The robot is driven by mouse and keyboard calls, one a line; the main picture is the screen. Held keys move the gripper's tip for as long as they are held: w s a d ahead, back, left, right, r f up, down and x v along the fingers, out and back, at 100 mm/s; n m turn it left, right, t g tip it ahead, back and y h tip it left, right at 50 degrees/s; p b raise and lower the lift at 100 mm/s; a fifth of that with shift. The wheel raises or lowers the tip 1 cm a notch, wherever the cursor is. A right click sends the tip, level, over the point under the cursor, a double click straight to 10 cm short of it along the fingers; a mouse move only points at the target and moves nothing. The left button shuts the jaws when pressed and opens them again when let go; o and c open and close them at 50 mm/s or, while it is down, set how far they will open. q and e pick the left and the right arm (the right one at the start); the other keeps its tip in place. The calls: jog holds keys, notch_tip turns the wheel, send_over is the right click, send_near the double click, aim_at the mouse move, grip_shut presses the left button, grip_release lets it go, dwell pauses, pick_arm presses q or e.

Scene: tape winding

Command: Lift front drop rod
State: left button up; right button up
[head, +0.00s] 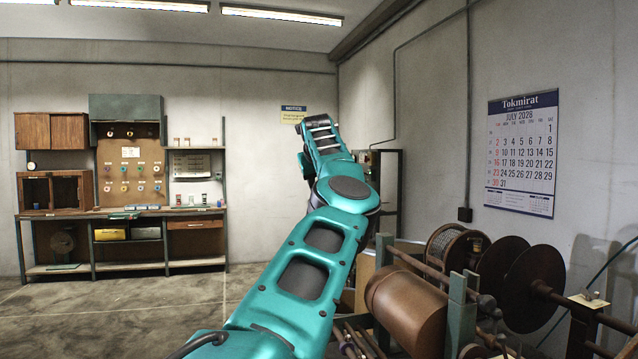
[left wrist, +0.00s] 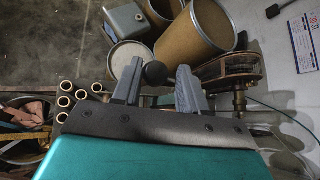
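In the left wrist view my left gripper (left wrist: 158,68) has its two grey fingers apart. A dark round end or knob (left wrist: 155,73) shows in the gap between the fingertips; I cannot tell whether it is the front drop rod or whether it is touched. In the head view a teal arm of mine crosses the middle, and its gripper cannot be made out. At the lower right a winding machine carries a long brown rod (head: 417,264) beside a large brown roller (head: 405,308). I cannot tell which rod is the front drop rod. My right gripper is not in view.
Several rods (head: 355,340) stick out low beside the machine; pale tube ends (left wrist: 66,86) show in the wrist view. Brown drums (left wrist: 195,30) stand beyond the fingers. Dark discs (head: 535,288) stand at the right. A workbench (head: 120,214) is at the far left, with clear floor before it.

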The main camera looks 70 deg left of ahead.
pick_arm(q)
jog(key=shift+w+d+r, duration=0.1)
jog(key=shift+w+d, duration=0.05)
dwell(0.3)
jog(key=b+v, duration=0.3)
jog(key=v, duration=1)
jog(key=shift+b, duration=0.3)
